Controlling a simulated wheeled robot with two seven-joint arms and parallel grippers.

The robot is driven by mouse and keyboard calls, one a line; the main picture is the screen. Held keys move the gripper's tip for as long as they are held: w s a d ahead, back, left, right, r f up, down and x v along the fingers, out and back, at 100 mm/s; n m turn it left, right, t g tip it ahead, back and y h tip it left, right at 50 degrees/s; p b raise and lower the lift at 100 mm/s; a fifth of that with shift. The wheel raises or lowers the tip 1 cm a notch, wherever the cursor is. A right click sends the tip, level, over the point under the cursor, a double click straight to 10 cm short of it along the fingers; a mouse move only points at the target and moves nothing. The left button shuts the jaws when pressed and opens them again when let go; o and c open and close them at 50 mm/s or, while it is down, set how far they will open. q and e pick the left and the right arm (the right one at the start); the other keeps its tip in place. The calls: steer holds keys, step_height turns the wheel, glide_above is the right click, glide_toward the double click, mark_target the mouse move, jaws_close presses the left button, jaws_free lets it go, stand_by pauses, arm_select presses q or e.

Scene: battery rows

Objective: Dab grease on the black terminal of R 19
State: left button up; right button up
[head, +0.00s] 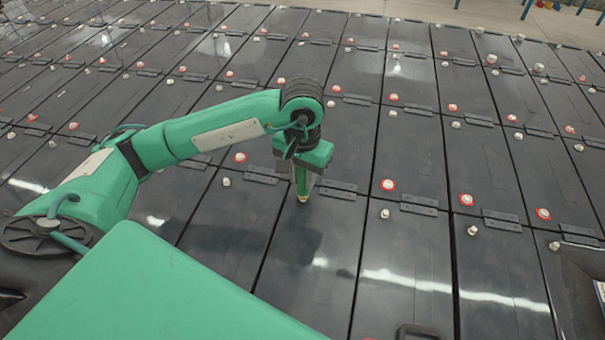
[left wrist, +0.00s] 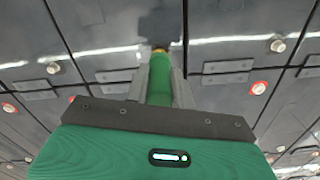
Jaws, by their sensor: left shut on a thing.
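My left gripper (head: 304,170) is shut on a green grease stick (head: 301,182), which points straight down with a yellowish tip. In the left wrist view the stick (left wrist: 160,85) stands between the two grey fingers. The red terminal of this battery is hidden behind the gripper. No label reading R 19 is legible. My right gripper is not in view.
Rows of black batteries fill the floor. A red-ringed terminal (head: 388,185) and pale post (head: 385,213) stand to the right, another red-ringed terminal (head: 240,157) and post (head: 226,181) to the left. A black handle (head: 420,330) shows at the bottom.

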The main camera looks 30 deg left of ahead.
arm_select(q)
steer(key=shift+r+p, duration=1.2)
steer(key=shift+r, duration=2.8)
